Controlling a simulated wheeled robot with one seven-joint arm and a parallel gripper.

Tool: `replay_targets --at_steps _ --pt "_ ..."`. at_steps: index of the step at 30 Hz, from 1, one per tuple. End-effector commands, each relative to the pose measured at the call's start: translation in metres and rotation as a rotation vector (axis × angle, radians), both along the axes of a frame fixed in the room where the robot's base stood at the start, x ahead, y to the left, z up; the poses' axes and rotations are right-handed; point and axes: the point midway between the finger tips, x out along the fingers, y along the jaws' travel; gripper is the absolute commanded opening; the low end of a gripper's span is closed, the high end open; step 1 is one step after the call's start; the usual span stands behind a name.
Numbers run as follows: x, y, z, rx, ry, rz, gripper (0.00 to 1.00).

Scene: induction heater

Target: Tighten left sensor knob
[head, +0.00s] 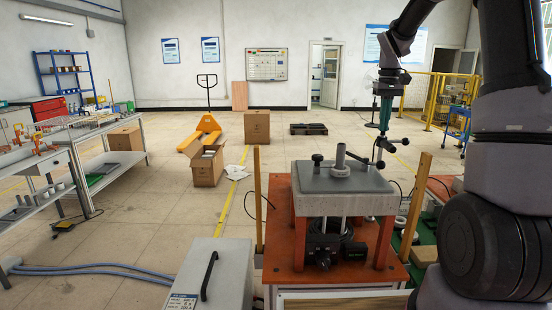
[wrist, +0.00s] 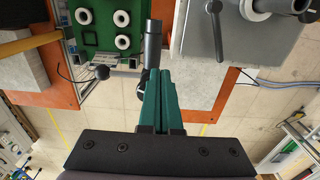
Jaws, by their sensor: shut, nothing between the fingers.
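My gripper (head: 384,128) points down on the right side of the workstation, its green fingers shut and empty. Its tips are just above a dark handle (head: 386,146) with ball ends; I cannot tell whether they touch. In the wrist view the closed fingers (wrist: 161,75) end beside a dark cylinder (wrist: 152,45), with a black ball (wrist: 101,71) to the left. The heater's grey top plate (head: 340,192) carries a metal post (head: 340,158) and a small black knob (head: 317,159). I cannot tell for sure which part is the left sensor knob.
The heater stands on an orange table (head: 290,270) with wooden uprights (head: 258,205) at its sides. A grey cabinet with a black handle (head: 209,275) stands front left. Cardboard boxes (head: 207,165) and a yellow pallet jack (head: 203,132) are behind. Open floor lies between workbenches and heater.

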Motion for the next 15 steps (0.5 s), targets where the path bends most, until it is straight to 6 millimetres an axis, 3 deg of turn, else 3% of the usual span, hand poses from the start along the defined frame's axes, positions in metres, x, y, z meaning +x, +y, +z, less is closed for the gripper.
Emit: replay_targets --at_steps 5,15 --pt "-0.004 0.001 0.002 0.0 0.0 -0.001 0.0" --pt "-0.004 0.001 0.041 0.0 -0.001 -0.003 0.0"
